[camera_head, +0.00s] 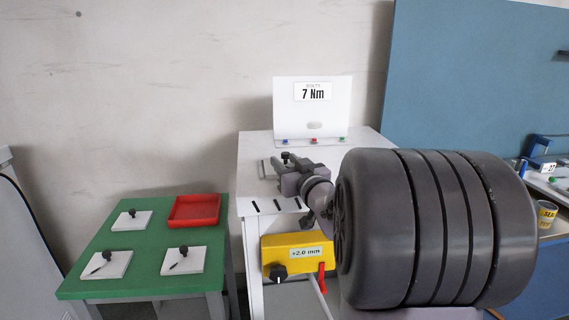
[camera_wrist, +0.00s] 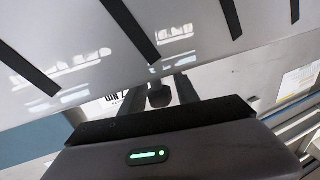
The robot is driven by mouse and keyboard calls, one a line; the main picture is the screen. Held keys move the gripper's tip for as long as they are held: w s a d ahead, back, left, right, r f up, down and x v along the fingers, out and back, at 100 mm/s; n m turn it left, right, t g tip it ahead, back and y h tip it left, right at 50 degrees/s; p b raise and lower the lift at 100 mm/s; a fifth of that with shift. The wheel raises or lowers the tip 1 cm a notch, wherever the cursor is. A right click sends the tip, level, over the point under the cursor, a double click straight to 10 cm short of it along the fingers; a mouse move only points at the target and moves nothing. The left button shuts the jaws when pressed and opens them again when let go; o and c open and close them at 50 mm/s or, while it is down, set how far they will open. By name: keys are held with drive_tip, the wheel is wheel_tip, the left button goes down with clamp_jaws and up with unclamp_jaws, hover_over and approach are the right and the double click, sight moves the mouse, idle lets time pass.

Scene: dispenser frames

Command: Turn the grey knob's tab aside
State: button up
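A pale grey oval piece (camera_head: 314,126) sits on the upright white panel below its "7 Nm" label; I cannot tell whether it is the grey knob, and no tab is clear. My gripper (camera_head: 268,168) is above the white table, in front of and left of this panel, apart from it. In the wrist view, the two dark fingers (camera_wrist: 158,92) stand apart. A small dark round-topped thing (camera_wrist: 160,97) shows between or beyond them; I cannot tell whether they touch it. The panel shows upside down in the wrist view, partly hidden.
A yellow box (camera_head: 292,246) labelled "+2.0 mm" has a black knob (camera_head: 278,273) and a red lever (camera_head: 321,278). A green table (camera_head: 140,240) holds white plates and a red tray (camera_head: 194,222). My large dark arm link blocks the right side.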

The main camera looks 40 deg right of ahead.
clamp_jaws()
drive_tip(key=shift+r, duration=0.1)
drive_tip(key=n+y+p, duration=0.2)
drive_tip(key=y, duration=0.1)
drive_tip(key=shift+a+r+t+p, duration=0.1)
drive_tip(key=shift+a+t+p, duration=0.1)
drive_tip(key=shift+t+p, duration=0.1)
drive_tip(key=n+y+p, duration=0.1)
drive_tip(key=y+p, duration=0.1)
drive_tip(key=n+y+p, duration=0.2)
drive_tip(key=y, duration=0.1)
drive_tip(key=shift+a+r, duration=0.1)
drive_tip(key=shift+a, duration=0.3)
drive_tip(key=n+y+p, duration=0.1)
drive_tip(key=y+p, duration=0.1)
drive_tip(key=n+g+y+p, duration=0.1)
drive_tip(key=y+p, duration=0.1)
drive_tip(key=shift+a+n, duration=0.3)
drive_tip(key=shift+a, duration=0.05)
drive_tip(key=shift+s+a+n+g+y+p, duration=0.1)
drive_tip(key=shift+n+g+y+p, duration=0.55)
drive_tip(key=shift+p, duration=0.4)
drive_tip(key=shift+f+y, duration=0.25)
